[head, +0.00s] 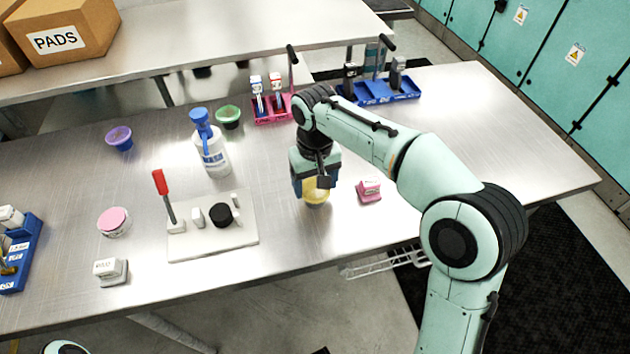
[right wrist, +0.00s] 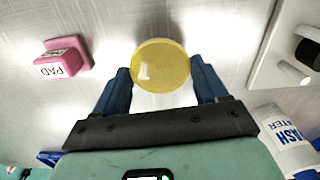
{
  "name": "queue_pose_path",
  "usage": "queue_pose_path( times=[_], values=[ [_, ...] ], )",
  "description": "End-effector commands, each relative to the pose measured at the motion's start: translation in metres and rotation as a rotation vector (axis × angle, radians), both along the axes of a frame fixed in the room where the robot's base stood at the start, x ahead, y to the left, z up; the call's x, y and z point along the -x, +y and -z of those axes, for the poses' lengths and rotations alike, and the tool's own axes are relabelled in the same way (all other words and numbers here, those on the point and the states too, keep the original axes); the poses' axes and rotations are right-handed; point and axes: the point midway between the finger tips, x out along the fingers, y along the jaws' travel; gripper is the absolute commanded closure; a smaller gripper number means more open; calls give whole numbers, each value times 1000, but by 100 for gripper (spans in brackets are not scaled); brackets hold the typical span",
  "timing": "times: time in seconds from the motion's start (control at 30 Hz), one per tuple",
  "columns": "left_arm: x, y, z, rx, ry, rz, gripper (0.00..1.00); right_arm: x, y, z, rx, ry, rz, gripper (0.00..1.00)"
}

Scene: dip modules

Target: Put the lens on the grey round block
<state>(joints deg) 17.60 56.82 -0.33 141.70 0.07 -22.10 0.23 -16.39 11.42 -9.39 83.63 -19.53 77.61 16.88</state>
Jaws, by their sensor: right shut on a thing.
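My right gripper (head: 316,183) is low over the steel table, right of the grey plate. It is shut on a yellow round piece (head: 315,196). In the right wrist view the yellow piece (right wrist: 162,64) looks like a translucent disc between the blue fingertips, with a pale area below it. It may be the lens; I cannot tell for sure. A dark round block (head: 220,215) sits on the grey plate (head: 240,238); it also shows in the right wrist view (right wrist: 308,53). No clearly grey round block stands out. My left gripper is out of view.
A pink pad block (head: 369,191) stands right of the gripper. A white bottle (head: 212,155), a green cup (head: 228,117) and a pink rack (head: 272,112) stand behind. A red-handled upright tool (head: 162,188) rises from the plate. A pink-topped pot (head: 114,222) stands left.

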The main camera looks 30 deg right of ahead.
Motion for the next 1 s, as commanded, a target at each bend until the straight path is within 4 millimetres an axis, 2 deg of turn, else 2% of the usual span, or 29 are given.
queue_pose_path(
  times=[0.07,0.1,0.17,0.43,0.57,0.67,1.0],
  values=[
    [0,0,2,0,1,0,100,0,0,4,0,1,0,56],
    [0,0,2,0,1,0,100,0,0,4,0,1,0,21],
    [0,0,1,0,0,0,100,0,0,3,0,1,0,2],
    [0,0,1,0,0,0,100,0,0,3,0,1,0,2],
    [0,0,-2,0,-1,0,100,0,0,-5,0,-1,0,2],
    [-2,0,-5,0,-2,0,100,-1,0,-20,0,-3,-1,2],
    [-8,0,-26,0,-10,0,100,-1,0,-93,0,-4,-1,2]
  ],
)
